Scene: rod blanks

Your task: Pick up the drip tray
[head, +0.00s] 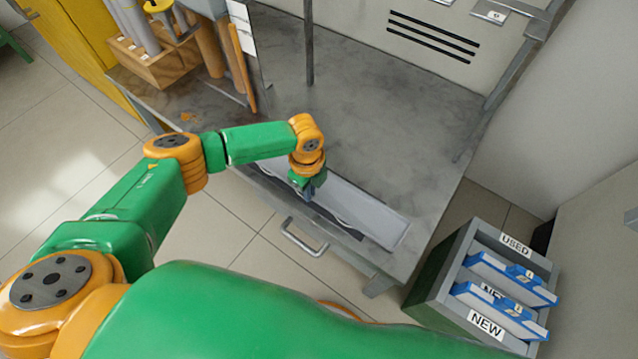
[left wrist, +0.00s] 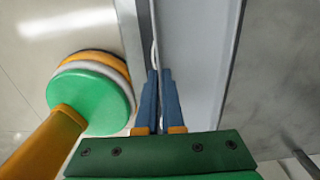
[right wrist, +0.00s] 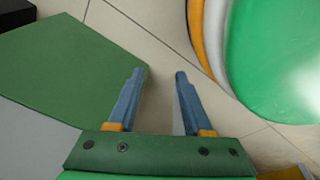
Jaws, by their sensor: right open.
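The drip tray (head: 370,212) is a long, shallow, light grey tray lying along the front edge of the grey workbench. It also shows in the left wrist view (left wrist: 195,50), running away from the gripper. My left gripper (head: 310,194) points down at the tray's front long side. In the left wrist view its blue fingers (left wrist: 160,80) are close together, with the tray's thin pale rim between them. The fingertips' contact with the rim is partly hidden. My right gripper (right wrist: 153,80) is open and empty above the floor; it does not show in the head view.
A metal handle (head: 303,238) sticks out from the bench front below the tray. A rack (head: 440,290) labelled USED and NEW, with blue-and-white boxes, stands at the right. A wooden holder (head: 165,65) stands at the back left. The bench top (head: 380,120) behind the tray is clear.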

